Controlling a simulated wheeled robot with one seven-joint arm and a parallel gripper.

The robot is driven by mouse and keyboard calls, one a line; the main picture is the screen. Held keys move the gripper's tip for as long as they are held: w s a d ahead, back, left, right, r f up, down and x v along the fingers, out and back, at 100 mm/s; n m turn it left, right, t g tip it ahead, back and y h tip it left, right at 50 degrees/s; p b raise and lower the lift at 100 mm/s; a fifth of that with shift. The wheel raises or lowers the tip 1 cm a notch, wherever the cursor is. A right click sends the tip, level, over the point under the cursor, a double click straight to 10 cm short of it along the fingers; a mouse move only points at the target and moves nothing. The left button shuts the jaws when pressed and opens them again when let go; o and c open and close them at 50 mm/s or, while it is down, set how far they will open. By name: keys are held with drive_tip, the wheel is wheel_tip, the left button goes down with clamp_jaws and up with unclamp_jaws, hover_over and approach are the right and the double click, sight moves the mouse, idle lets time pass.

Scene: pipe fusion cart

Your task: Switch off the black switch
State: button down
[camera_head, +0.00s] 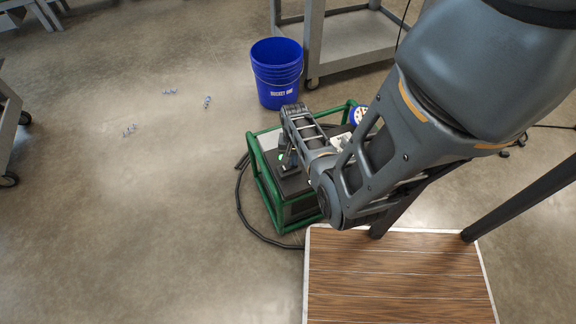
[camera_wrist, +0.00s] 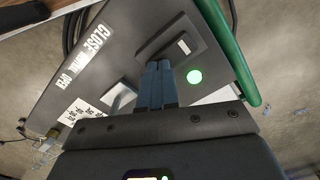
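The fusion cart, a dark box in a green tube frame (camera_head: 255,176), stands on the floor in the head view. Its grey panel (camera_wrist: 95,62) fills much of the wrist view, with "CLOSE" and "OPEN" lettering. A black switch plate with a pale insert (camera_wrist: 183,46) sits on the panel beside a lit green round lamp (camera_wrist: 194,76). My gripper (camera_wrist: 158,66) has its two blue-grey fingers side by side, shut and empty, with the tips over the near edge of the black plate. Contact cannot be told. In the head view my gripper (camera_head: 288,162) is over the cart top.
A second switch or lever (camera_wrist: 117,97) is left of my fingers. A blue bucket (camera_head: 277,73) stands behind the cart. A black cable (camera_head: 243,205) curves along the floor. A wood-topped platform (camera_head: 395,280) is at the front. Open floor lies to the left, with small scattered items (camera_head: 207,101).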

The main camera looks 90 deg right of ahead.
drive_tip(key=shift+f, duration=0.25)
wheel_tip(320, 180, up, 7)
drive_tip(key=p, duration=0.6)
drive_tip(key=shift+r+p, duration=0.1)
drive_tip(key=shift+p, duration=0.3)
drive_tip(key=shift+a, duration=0.1)
idle(0.4)
